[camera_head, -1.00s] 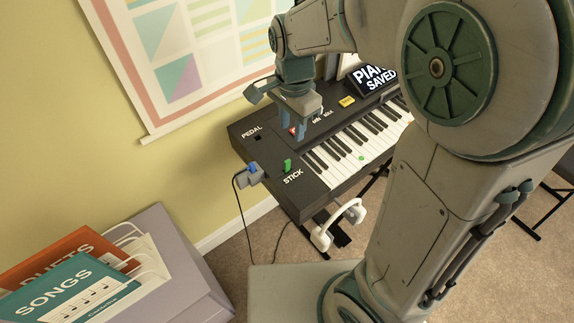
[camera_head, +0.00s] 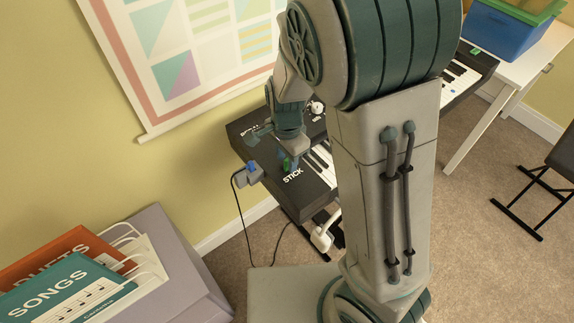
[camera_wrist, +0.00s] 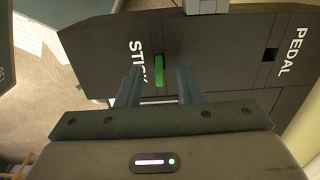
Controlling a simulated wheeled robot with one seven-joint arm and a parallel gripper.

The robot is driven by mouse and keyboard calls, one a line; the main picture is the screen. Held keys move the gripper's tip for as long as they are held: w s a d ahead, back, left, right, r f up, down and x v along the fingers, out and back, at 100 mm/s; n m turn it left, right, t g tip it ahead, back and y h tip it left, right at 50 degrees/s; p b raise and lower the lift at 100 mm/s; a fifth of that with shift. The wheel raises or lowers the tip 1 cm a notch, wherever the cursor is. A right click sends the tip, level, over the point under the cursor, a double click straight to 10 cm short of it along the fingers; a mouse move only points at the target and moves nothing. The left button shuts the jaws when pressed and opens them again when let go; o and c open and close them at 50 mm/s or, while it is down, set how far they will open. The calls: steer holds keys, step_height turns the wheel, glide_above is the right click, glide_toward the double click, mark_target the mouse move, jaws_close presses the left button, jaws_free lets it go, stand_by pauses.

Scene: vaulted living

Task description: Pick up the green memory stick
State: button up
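The green memory stick (camera_wrist: 159,70) stands out of the dark top of the keyboard (camera_wrist: 215,45), beside the white word STICK. In the wrist view my gripper (camera_wrist: 160,78) is open, with one finger on each side of the stick and a gap to both. I cannot tell exactly how deep the fingertips reach along it. In the head view the stick (camera_head: 287,164) shows just below my gripper (camera_head: 290,157), partly hidden by it.
A grey plug with a blue part (camera_head: 250,173) sits at the keyboard's left edge, its black cable hanging down. White headphones (camera_head: 322,236) hang at the front. A lilac box of song books (camera_head: 185,262) stands at lower left. A blue bin (camera_head: 500,28) is on a white table.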

steer(key=shift+f, duration=0.7)
jaws_close()
steer(key=shift+r, duration=0.1)
